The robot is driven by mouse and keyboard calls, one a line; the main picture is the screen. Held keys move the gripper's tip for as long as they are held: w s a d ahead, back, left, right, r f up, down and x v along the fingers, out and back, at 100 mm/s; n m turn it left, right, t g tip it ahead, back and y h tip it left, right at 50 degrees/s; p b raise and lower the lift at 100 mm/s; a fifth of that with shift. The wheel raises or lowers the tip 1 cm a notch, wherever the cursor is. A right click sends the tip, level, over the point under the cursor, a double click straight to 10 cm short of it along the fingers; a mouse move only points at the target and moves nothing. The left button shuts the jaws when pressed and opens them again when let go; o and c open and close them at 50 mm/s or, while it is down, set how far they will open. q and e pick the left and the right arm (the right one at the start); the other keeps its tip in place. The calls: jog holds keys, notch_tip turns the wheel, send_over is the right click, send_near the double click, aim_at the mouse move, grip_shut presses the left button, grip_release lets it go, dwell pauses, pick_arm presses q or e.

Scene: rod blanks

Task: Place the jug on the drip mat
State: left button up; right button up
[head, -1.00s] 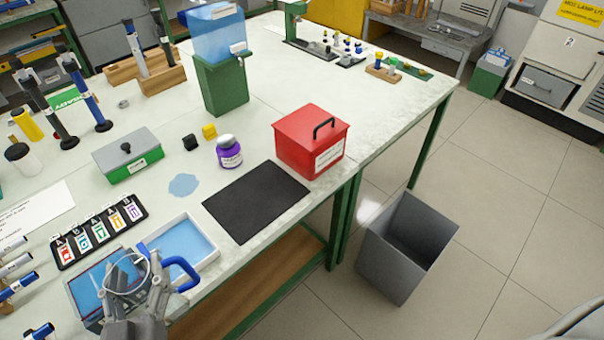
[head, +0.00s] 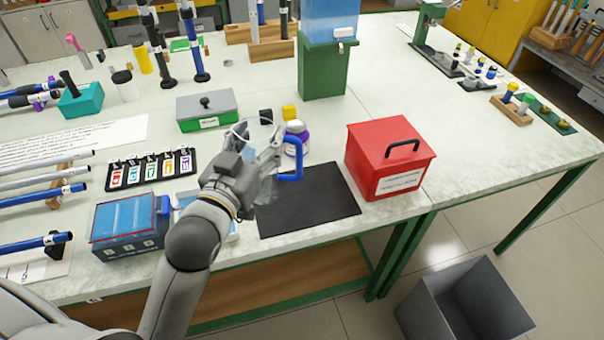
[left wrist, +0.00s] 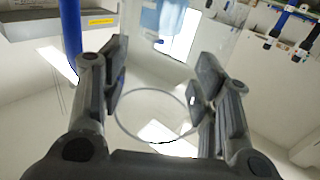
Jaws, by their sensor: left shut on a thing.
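The jug is clear, with a blue handle (head: 291,160) on its right side in the head view. My left gripper (head: 258,150) is shut on the jug's body. In the left wrist view the fingers (left wrist: 160,85) stand on both sides of the clear jug; its round rim shows between them and its blue handle (left wrist: 70,25) at the upper left. The black drip mat (head: 325,205) lies flat near the table's front edge. The jug overlaps the mat's left part in the head view; its base is hard to make out. My right gripper is out of view.
A green-grey box (head: 207,112) and a blue compartment box (head: 125,228) are to the left. The mat's right part is bare.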

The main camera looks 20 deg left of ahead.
pick_arm(q)
jog(key=w+d+f+p, duration=0.1)
jog(key=w+d+f, duration=0.4)
jog(key=w+f, duration=0.6)
jog(key=shift+w+f+p, duration=0.15)
jog(key=shift+f+p, duration=0.25)
jog(key=shift+f, duration=0.2)
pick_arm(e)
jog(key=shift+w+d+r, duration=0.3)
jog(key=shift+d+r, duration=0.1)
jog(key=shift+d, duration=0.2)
pick_arm(q)
jog(key=shift+f, duration=0.1)
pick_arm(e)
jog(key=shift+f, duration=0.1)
pick_arm(q)
jog(key=o, duration=1.7)
jog(key=shift+c, duration=0.2)
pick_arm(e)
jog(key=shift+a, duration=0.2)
